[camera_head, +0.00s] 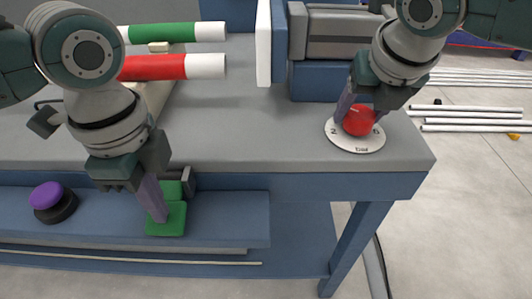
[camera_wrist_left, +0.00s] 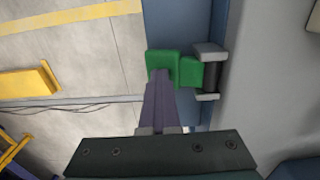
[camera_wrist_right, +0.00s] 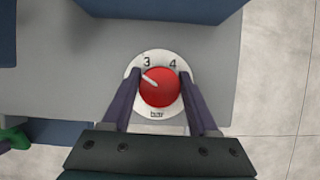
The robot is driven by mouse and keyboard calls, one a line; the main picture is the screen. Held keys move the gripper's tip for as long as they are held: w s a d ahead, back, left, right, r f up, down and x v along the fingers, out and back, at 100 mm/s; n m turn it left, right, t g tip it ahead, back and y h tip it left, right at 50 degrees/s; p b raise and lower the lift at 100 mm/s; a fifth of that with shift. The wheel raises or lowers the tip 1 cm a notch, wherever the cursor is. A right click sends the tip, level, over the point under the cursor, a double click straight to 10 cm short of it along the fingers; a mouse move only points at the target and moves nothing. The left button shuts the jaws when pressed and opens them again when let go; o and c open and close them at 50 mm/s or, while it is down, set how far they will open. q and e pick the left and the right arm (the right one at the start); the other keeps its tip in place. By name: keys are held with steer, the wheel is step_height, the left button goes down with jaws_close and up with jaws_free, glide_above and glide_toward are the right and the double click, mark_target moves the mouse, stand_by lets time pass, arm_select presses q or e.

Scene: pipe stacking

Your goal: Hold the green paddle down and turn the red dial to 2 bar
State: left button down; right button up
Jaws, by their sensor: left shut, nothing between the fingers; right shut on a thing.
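The green paddle (camera_head: 166,220) is on the blue ledge at the front of the bench, by its hinge block. My left gripper (camera_head: 160,217) is shut and empty, its fingertips on the paddle. The left wrist view also shows the green paddle (camera_wrist_left: 188,70) with the fingers over part of it. The red dial (camera_head: 358,121) sits on a white round scale plate on the bench top. My right gripper (camera_head: 358,112) is shut around it. In the right wrist view the red dial (camera_wrist_right: 162,92) has a white pointer aimed up-left, a little left of the 3. The 2 is not visible there.
A purple button (camera_head: 46,195) on a black base is left of the paddle. Green (camera_head: 165,33) and red (camera_head: 155,68) banded white pipes lie on the bench at the back left. A blue and grey fixture (camera_head: 318,80) stands behind the dial.

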arm_select(q)
steer(key=shift+a+f, duration=0.25)
steer(key=shift+a, duration=0.05)
arm_select(e)
steer(key=shift+d+n+y, duration=0.15)
steer(key=shift+n+y, duration=0.15)
steer(key=shift+n, duration=0.4)
steer(key=shift+d+n+y, duration=0.1)
steer(key=shift+n+y, duration=0.6)
steer(key=shift+n, duration=1)
steer(key=shift+f, duration=0.1)
arm_select(q)
steer(key=shift+d+r, duration=0.1)
steer(key=shift+r, duration=2.1)
arm_select(e)
steer(key=o, duration=0.8)
steer(key=shift+c, duration=0.2)
arm_select(q)
steer(key=shift+w+d, duration=0.1)
steer(key=shift+d, duration=0.15)
arm_select(e)
steer(key=o, duration=0.4)
steer(key=shift+d, duration=0.15)
steer(key=shift+o, duration=0.2)
steer(key=shift+a+r, duration=0.2)
steer(key=shift+a, duration=0.05)
